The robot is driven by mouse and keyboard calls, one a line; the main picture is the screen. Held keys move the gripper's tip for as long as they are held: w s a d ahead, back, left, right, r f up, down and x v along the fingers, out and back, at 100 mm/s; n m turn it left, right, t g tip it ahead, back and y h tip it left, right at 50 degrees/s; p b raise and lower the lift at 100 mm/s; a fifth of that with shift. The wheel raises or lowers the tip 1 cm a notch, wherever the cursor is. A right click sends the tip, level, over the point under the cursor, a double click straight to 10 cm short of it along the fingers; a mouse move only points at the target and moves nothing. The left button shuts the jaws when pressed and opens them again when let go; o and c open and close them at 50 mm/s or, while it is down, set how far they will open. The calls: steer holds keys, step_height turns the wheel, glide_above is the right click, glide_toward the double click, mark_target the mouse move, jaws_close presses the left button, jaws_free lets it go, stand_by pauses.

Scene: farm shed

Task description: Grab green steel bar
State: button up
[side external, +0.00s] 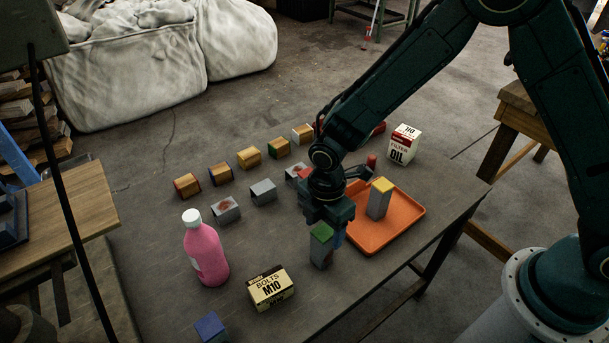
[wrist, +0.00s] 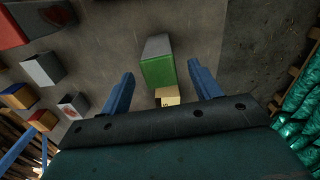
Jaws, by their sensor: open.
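The green steel bar (side external: 320,252) is a grey bar with a green end, standing upright on the table just below my gripper (side external: 328,228) in the side view. In the wrist view the green steel bar (wrist: 157,66) shows its green end and a grey side, between the two blue fingers and slightly beyond their tips. My gripper (wrist: 160,76) is open, with a visible gap on each side of the bar. I cannot tell whether a finger touches it. In the side view, one blue finger shows beside the bar and the other is hidden.
An orange tray (side external: 407,226) holding a yellow-topped steel bar (side external: 378,202) is close right of the gripper. A bolts box (side external: 270,288) and pink bottle (side external: 205,252) stand left. Several wooden and grey blocks line the back. An oil filter box (side external: 403,145) stands behind the tray.

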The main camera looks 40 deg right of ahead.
steer(key=shift+f, duration=2.55)
steer(key=c, duration=1.2)
steer(key=shift+c, duration=0.2)
steer(key=shift+r, duration=0.15)
step_height(320, 180, up, 20)
